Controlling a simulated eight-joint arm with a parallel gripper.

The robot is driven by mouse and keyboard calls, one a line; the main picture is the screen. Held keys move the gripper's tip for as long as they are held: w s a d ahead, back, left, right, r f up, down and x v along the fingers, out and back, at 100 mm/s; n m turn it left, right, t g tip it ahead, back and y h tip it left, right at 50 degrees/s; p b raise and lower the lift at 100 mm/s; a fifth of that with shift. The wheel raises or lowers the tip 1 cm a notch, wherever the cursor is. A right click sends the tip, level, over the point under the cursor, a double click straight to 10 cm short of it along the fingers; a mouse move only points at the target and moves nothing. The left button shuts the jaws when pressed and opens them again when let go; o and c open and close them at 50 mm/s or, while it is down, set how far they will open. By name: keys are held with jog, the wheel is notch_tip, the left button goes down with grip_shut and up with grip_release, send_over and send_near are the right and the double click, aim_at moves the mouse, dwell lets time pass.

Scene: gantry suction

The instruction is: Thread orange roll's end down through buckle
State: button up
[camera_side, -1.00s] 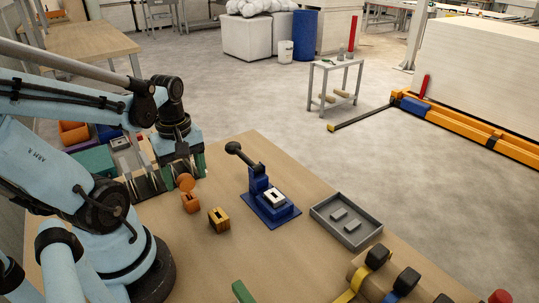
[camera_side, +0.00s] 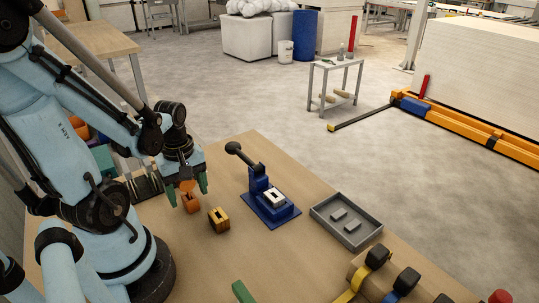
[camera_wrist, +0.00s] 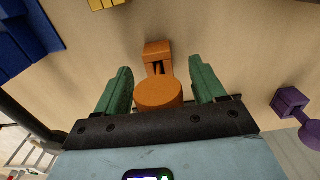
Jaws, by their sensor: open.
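The orange roll (camera_side: 187,185) is a round disc by a slotted orange block (camera_side: 190,204) on the table. In the wrist view the roll (camera_wrist: 158,94) lies between my fingers, with the block (camera_wrist: 156,56) just beyond it. My gripper (camera_side: 187,196) is open, its green fingers on either side of the roll; it also shows in the wrist view (camera_wrist: 160,70). Gaps show between the roll and both fingers there. A pale rectangular buckle (camera_side: 275,197) sits on the blue lever press (camera_side: 270,211), to the right. The roll's loose end cannot be made out.
A slotted yellow-orange block (camera_side: 219,220) stands between the roll and the press. A grey tray (camera_side: 326,219) lies right of the press. A purple piece (camera_wrist: 291,101) is at the right of the wrist view. Several strapped rolls sit at the table's front right.

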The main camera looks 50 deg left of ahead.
jog(key=shift+c, duration=0.5)
jog(key=c, duration=0.9)
jog(key=shift+r, duration=0.15)
jog(key=shift+r, duration=1.8)
jog(key=w+d+r, duration=0.1)
jog(key=d+r, duration=0.6)
jog(key=d, duration=0.5)
jog(key=shift+w+r, duration=0.15)
jog(key=shift+w, duration=7.35)
